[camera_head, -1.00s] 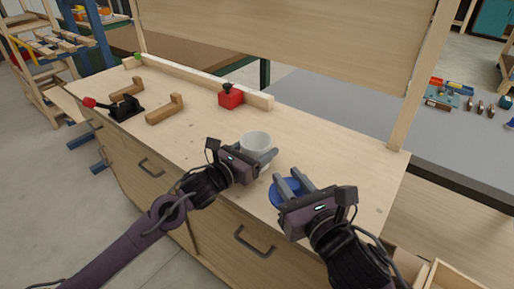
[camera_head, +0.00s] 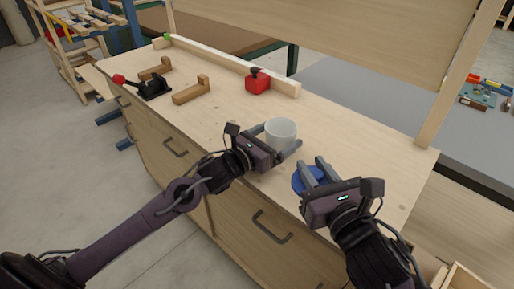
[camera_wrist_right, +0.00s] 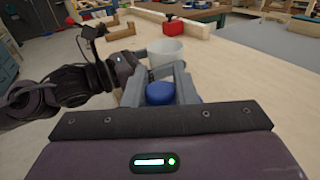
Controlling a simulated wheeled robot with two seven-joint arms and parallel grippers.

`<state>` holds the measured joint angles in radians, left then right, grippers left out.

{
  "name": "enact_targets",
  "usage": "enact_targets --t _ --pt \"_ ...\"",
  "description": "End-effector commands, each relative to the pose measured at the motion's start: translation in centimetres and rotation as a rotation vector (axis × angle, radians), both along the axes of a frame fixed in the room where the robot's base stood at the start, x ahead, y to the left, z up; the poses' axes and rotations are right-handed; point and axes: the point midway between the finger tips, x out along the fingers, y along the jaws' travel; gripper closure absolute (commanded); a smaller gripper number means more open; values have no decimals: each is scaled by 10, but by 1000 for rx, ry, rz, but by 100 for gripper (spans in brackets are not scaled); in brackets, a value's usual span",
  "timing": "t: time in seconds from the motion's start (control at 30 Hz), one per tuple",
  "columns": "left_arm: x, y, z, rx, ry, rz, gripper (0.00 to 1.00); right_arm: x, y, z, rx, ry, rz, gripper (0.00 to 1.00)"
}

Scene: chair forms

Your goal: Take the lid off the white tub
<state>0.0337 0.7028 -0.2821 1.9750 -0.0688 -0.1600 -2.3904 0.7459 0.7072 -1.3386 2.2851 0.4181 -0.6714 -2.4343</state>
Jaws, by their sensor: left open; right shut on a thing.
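The white tub (camera_head: 281,132) stands upright and open-topped on the wooden bench. My left gripper (camera_head: 281,147) is open at the tub's near side, with one finger showing along its right front; the other finger is mostly hidden. The round blue lid (camera_head: 301,183) is off the tub, in front of it and to the right. My right gripper (camera_head: 315,167) is shut on the lid. In the right wrist view the lid (camera_wrist_right: 160,93) sits between the fingers, with the tub (camera_wrist_right: 166,51) just beyond. I cannot tell whether the lid touches the bench.
A red block with a black knob (camera_head: 257,82) stands by the wooden back rail (camera_head: 225,62). A black clamp with a red handle (camera_head: 150,88) and two wooden brackets (camera_head: 191,90) are at the left. The bench at the right (camera_head: 385,165) is clear.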

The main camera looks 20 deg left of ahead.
Motion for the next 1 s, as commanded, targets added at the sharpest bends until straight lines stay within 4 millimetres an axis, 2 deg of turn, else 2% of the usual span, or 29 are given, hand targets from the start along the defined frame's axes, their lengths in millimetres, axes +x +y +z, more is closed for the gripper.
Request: enact_targets --t 0.2,0.43,0.7,1.0 --pt "-40 16 -3 4 3 -5 10 0 0 -7 0 0 0 100" --pt "-71 30 -2 2 4 -6 10 0 0 -10 0 0 0 100" --pt "-90 40 -1 1 2 -3 10 0 0 -10 0 0 0 100" --pt "-94 41 1 -1 0 -3 10 0 0 -10 0 0 0 100"
